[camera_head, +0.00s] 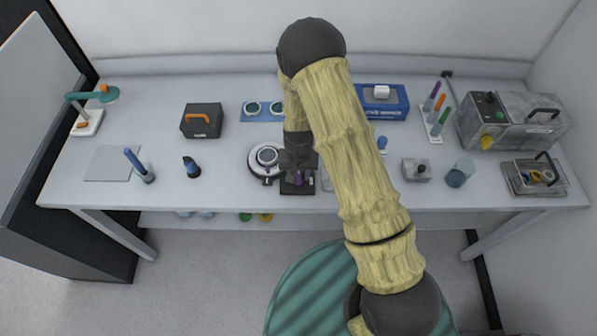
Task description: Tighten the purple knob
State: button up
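A round pale stage (257,171) with a dark-rimmed disc (267,156) on it stands near the front middle of the bench. A small purple part (298,178) shows at a dark block (297,187) just right of the stage; it looks like the purple knob, but it is tiny and partly hidden. My gripper (297,168) is dark and points down at this purple part, with my arm covering the area to the right. Its fingers blend into the dark block, so I cannot tell whether they touch or grip the knob.
Bare bench lies around 225,150.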

grip_shut()
